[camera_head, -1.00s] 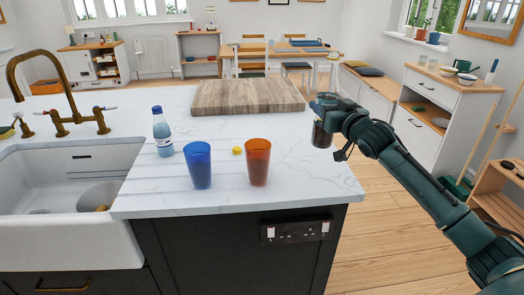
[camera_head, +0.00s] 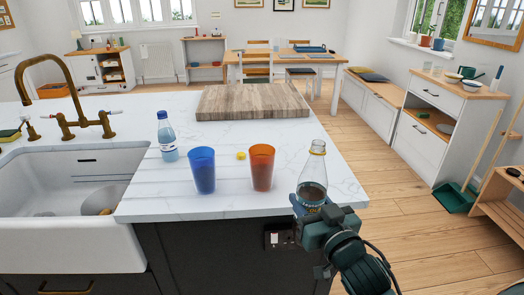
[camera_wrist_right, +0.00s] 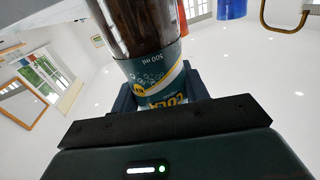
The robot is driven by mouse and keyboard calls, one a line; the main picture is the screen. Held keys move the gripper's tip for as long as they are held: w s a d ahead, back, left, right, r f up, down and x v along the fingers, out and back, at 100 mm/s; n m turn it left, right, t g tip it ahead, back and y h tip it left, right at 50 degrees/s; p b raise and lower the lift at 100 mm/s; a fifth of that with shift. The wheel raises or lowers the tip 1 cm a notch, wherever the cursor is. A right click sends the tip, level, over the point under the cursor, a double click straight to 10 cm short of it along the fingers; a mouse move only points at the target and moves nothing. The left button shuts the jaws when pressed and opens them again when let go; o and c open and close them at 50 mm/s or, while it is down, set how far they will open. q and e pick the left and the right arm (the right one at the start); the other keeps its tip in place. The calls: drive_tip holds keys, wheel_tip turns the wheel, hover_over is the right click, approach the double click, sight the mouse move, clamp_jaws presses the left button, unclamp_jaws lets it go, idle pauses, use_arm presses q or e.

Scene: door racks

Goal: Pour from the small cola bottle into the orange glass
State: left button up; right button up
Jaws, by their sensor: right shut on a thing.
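The small cola bottle (camera_head: 312,176) is held upright by my right gripper (camera_head: 312,205) at the front right of the counter. Its clear neck is empty, and dark liquid shows lower down. In the right wrist view the bottle (camera_wrist_right: 160,75) fills the jaws, with its "500 ml" cola label visible. The orange glass (camera_head: 261,168) stands upright on the counter, to the left of the bottle and apart from it. My left gripper is not in view.
A blue glass (camera_head: 202,171) stands left of the orange glass. A small yellow thing (camera_head: 241,155) lies between and behind them. A blue-labelled water bottle (camera_head: 167,137) stands further left. A wooden board (camera_head: 250,101) lies behind. The white sink (camera_head: 70,185) is at left.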

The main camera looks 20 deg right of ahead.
drive_tip(key=s+a+f, duration=0.4)
drive_tip(key=s+a, duration=0.2)
drive_tip(key=s, duration=0.1)
drive_tip(key=shift+s+d, duration=0.1)
